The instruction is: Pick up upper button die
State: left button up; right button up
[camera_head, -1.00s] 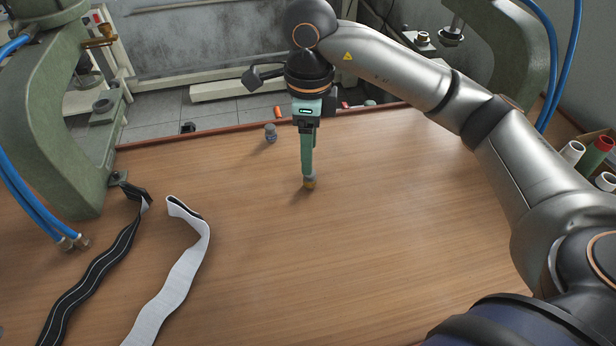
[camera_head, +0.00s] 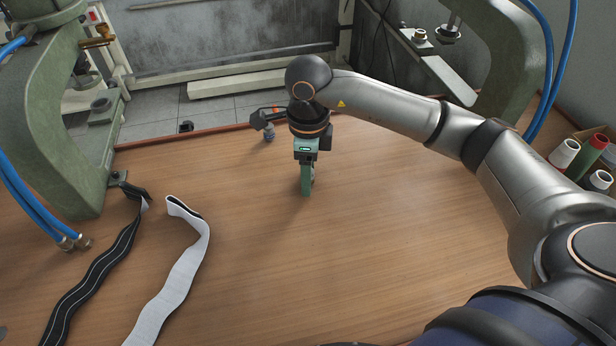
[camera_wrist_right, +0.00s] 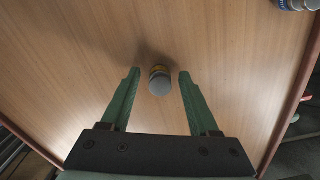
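In the right wrist view, a small cylindrical die (camera_wrist_right: 159,84) with a grey face and a yellow-and-blue band lies between the fingertips of my right gripper (camera_wrist_right: 159,77). The green fingers are open, with a gap on each side of it. In the head view, my right gripper (camera_head: 307,190) points down low over the middle of the table and hides this die. I cannot tell which is the upper one. My left gripper is not in view.
The wooden table (camera_head: 400,230) is clear around the gripper. A black strap (camera_head: 95,270) and a white strap (camera_head: 180,270) lie at left. Green presses stand at left (camera_head: 50,120) and right (camera_head: 510,70). A box of thread spools (camera_head: 590,155) is at the right edge.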

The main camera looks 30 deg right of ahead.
grip_shut()
jog(key=shift+r, duration=0.1)
dwell(0.6)
